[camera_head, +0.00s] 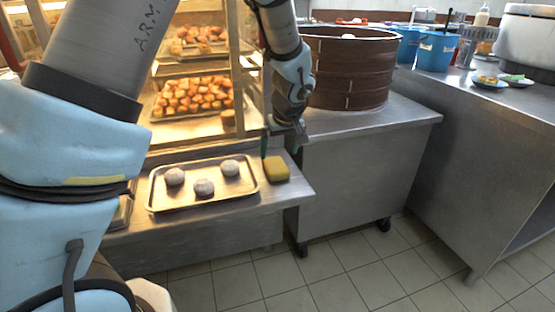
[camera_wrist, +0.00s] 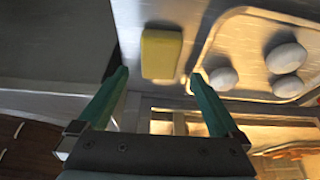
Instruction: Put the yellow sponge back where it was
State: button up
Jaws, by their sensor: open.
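The yellow sponge (camera_head: 276,170) lies flat on the steel counter, just right of the metal tray (camera_head: 153,205), near the counter's right end. My gripper (camera_head: 281,152) is above and just behind the sponge, pointing down, with its green fingers apart. In the wrist view the sponge (camera_wrist: 161,54) shows just beyond the gap between the open fingertips (camera_wrist: 158,76). Nothing is between the fingers, and I see no finger pressing on the sponge. The right fingertip in that view is close to the rim of the tray (camera_wrist: 207,45).
Several pale round buns (camera_head: 204,187) sit on the tray. A lit glass cabinet (camera_head: 245,60) with pastries stands behind. A large brown steamer (camera_head: 350,70) stands on the steel table (camera_head: 420,118) to the right. Blue containers (camera_head: 437,52) and small plates (camera_head: 489,83) are farther right.

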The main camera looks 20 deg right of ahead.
jog(key=v, duration=0.5)
jog(key=w+a+g, duration=0.1)
jog(key=w+a, duration=0.1)
jog(key=a, duration=0.8)
jog(key=s+a+g, duration=0.1)
jog(key=s+a, duration=0.2)
jog(key=a, duration=1)
jog(key=s+a+g, duration=0.1)
jog(key=s+a, duration=0.3)
jog(key=a, duration=0.9)
jog(key=shift+s+r, duration=0.15)
jog(key=shift+s, duration=0.15)
